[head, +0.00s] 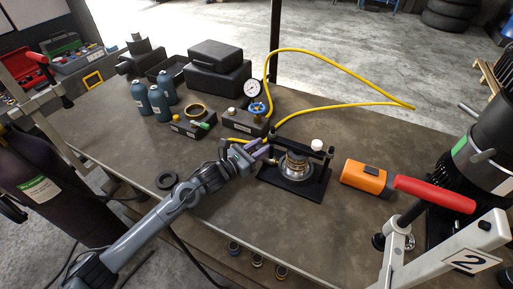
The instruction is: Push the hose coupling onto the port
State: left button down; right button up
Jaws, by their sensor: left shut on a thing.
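My left gripper (259,151) reaches in from the lower left and is shut at the end of the yellow hose (330,105), just left of the test fixture. The coupling is mostly hidden by the fingers and too small to make out. The black fixture (312,192) stands mid-table and holds a round metal part (295,167) with a coiled top under a crossbar. The fingers are close to the fixture's left side. I cannot tell which fitting is the port or whether the coupling touches it. My right gripper is out of view.
A gauge (253,89) with a blue valve knob (257,108) stands behind the gripper. An orange device (364,177) lies to the right. The front table is mostly clear.

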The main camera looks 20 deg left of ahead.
pick_arm(q)
jog(key=c, duration=0.9)
grip_release()
jog(key=shift+d+r, duration=0.1)
jog(key=shift+d, duration=0.1)
